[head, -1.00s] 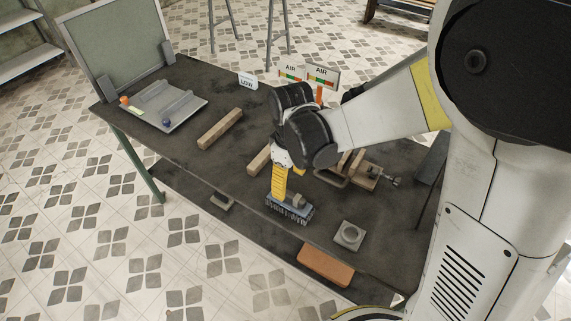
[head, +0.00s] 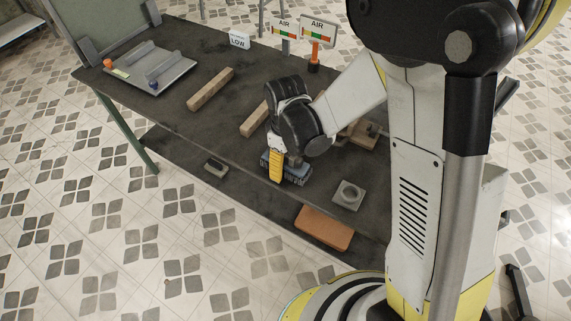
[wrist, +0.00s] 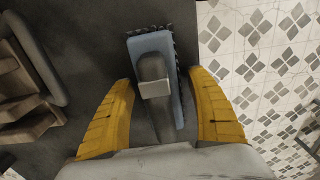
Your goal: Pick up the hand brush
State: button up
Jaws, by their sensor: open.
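The hand brush has a blue-grey block with dark bristles along its edge and a grey handle. In the head view the brush (head: 297,174) lies on the dark table near its front edge, partly hidden by my gripper. In the wrist view the brush (wrist: 152,82) lies between the two yellow fingers, its handle pointing toward the palm. My gripper (head: 277,168) points down at the brush. In the wrist view my gripper (wrist: 165,115) is open, one finger on each side of the brush, with a gap visible at the left.
Wooden bars (head: 210,90) lie on the table (head: 160,95). A grey square block with a round recess (head: 348,194) and a reddish-brown brick (head: 324,227) lie to the brush's right. A wooden clamp-like piece (head: 362,134) is behind the arm. A tray (head: 150,68) is at far left.

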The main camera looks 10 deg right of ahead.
jog(key=shift+r, duration=0.1)
jog(key=c, duration=1.4)
jog(key=shift+r, duration=0.1)
notch_tip(320, 180, up, 5)
jog(key=p, duration=0.2)
jog(key=shift+d+p, duration=0.1)
jog(key=shift+p, duration=0.3)
jog(key=w+d+r+p, duration=0.1)
jog(key=w+d+r, duration=0.1)
jog(key=w, duration=0.1)
jog(key=w+d+r+p, duration=0.1)
jog(key=w+d+r, duration=0.1)
jog(key=w, duration=0.1)
jog(key=w+d+r+p, duration=0.1)
jog(key=w+d, duration=0.2)
jog(key=shift+d+r, duration=0.1)
jog(key=shift+r, duration=0.3)
